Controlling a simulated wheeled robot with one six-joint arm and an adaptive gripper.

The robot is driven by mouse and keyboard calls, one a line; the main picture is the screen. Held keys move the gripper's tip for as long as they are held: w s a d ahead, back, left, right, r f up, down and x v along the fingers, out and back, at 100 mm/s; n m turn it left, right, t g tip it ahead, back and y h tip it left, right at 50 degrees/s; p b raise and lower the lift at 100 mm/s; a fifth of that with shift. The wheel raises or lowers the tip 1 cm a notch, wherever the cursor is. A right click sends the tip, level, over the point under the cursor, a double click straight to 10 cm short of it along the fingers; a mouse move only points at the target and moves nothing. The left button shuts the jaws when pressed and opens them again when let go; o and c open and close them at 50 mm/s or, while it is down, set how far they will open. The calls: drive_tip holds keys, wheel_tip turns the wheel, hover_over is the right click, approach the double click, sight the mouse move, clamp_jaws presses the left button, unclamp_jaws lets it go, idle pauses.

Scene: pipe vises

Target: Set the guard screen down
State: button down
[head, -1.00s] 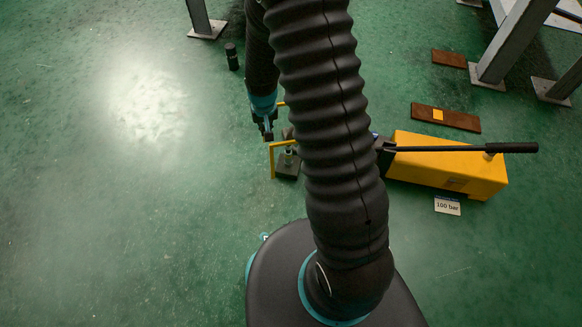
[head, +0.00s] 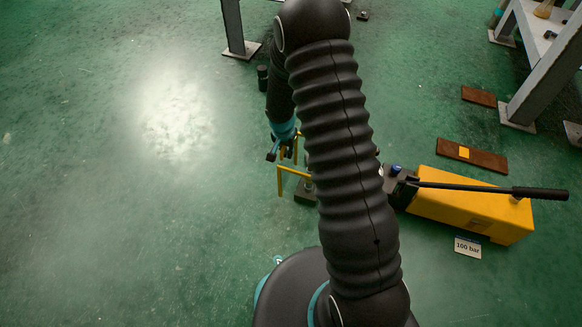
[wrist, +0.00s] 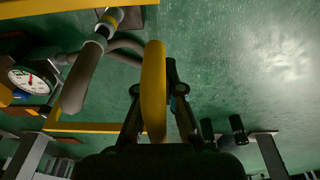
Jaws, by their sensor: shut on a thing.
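The guard screen shows as a thin yellow frame (head: 279,182) with a yellow upright handle, low beside the black base fitting (head: 305,190) left of the yellow pump. My gripper (head: 284,148) is shut on the handle. In the wrist view the yellow handle (wrist: 154,90) stands between the fingers, and yellow frame bars (wrist: 90,127) run to the left. My arm hides part of the frame in the head view. I cannot tell whether its lower edge touches the floor.
The yellow pump box (head: 470,205) with a long black lever (head: 490,189) lies to the right, by a "100 bar" card (head: 467,247). A black cylinder (head: 262,78) stands beyond my gripper. A dial gauge (wrist: 32,80) is at left in the wrist view. Green floor at left is clear.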

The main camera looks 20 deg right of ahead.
sight(287, 161)
drive_tip(key=shift+f+b, duration=0.35)
drive_tip(key=shift+f, duration=2.4)
drive_tip(key=c, duration=1.3)
unclamp_jaws()
